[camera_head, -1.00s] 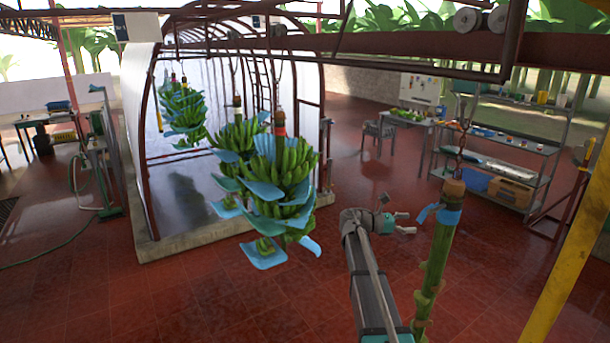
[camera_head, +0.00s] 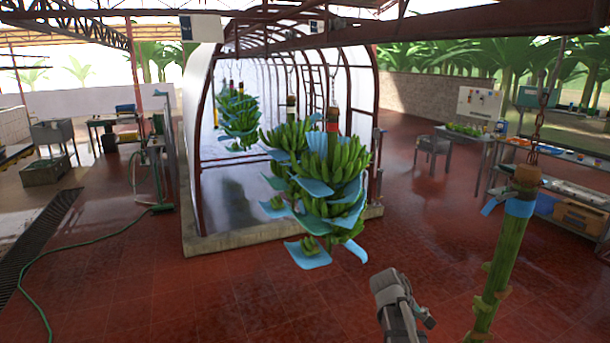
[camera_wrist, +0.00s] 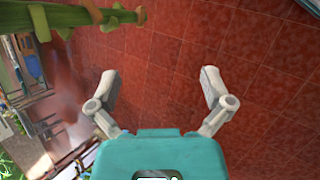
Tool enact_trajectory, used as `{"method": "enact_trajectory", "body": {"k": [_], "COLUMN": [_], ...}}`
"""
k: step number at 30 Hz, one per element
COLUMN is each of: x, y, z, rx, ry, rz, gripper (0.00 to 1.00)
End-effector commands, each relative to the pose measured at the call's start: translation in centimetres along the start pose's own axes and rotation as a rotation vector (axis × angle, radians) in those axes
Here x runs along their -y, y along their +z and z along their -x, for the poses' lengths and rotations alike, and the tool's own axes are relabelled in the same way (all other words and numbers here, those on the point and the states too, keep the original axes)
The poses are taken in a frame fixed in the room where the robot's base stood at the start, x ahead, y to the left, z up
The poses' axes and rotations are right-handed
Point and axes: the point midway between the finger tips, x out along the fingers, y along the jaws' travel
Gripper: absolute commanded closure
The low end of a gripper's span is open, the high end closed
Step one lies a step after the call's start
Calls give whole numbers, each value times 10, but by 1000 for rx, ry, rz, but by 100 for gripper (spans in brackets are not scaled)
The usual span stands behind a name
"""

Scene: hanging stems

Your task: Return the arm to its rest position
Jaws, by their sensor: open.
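My gripper (camera_wrist: 158,85) shows in the wrist view with its two pale fingers spread wide and nothing between them. Red tiled floor lies behind the fingers. The stem also crosses the upper left of the wrist view (camera_wrist: 62,17), apart from the fingers.
Banana bunches (camera_head: 330,180) with blue sheets hang left of my arm, before an arched tunnel frame (camera_head: 375,110). A shelf (camera_head: 565,205) and a table (camera_head: 470,133) stand at the right. A green hose (camera_head: 95,221) lies on the left floor. The front middle floor is clear.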

Motion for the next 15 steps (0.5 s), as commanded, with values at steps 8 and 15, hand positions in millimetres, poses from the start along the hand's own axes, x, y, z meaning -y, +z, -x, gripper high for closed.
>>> {"method": "enact_trajectory", "body": {"k": [8, 15], "x": [126, 193], "y": [-13, -18], "z": [-26, -25], "rx": [-168, -216], "ry": [-296, -515], "rz": [-297, -480], "gripper": [0, 0]}}
